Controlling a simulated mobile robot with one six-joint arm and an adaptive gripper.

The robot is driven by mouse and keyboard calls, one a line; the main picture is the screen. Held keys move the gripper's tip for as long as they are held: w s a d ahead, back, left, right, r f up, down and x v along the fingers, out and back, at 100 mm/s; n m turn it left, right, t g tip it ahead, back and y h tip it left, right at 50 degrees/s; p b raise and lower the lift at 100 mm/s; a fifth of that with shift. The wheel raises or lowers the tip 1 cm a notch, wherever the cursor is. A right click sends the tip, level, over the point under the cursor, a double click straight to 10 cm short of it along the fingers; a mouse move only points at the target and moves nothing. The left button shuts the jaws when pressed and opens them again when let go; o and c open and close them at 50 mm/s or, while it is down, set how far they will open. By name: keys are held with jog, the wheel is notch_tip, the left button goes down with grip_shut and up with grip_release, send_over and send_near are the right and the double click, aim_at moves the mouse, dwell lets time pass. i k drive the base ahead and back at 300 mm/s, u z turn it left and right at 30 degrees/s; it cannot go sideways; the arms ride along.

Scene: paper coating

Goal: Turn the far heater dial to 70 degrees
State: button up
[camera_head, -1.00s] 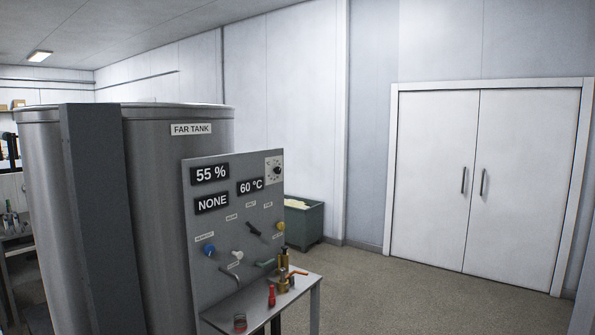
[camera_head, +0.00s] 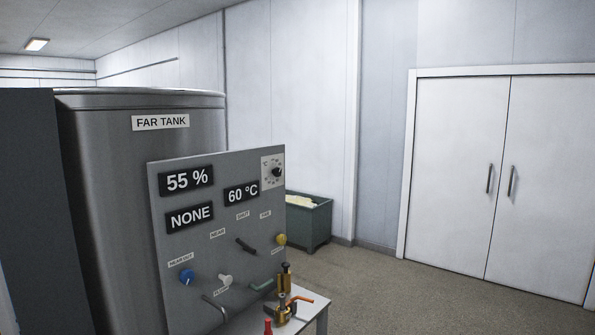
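The far heater dial (camera_head: 277,172) is a black knob on a white, marked plate at the upper right corner of the grey control panel (camera_head: 200,255). Its pointer setting is too small to read. The temperature display (camera_head: 242,194) beside it reads 60 °C. Other displays read 55 % (camera_head: 187,180) and NONE (camera_head: 190,217). The panel stands in front of the steel tank labelled FAR TANK (camera_head: 160,122). My gripper is not in view.
Below the displays are a blue knob (camera_head: 187,276), a white knob (camera_head: 225,280), a yellow knob (camera_head: 281,239) and several lever handles. A small table (camera_head: 312,300) with brass fittings juts out below. A green bin (camera_head: 310,222) stands behind. Floor to the right is clear before double doors (camera_head: 500,180).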

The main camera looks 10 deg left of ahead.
aim_at(276, 172)
jog(key=u, duration=0.1)
jog(key=i, duration=0.85)
jog(key=u, duration=0.55)
jog(key=i, duration=0.5)
jog(key=u, duration=0.3)
jog(key=k, duration=0.9)
jog(key=u, duration=0.15)
jog(key=i, duration=0.85)
jog(key=z, duration=0.05)
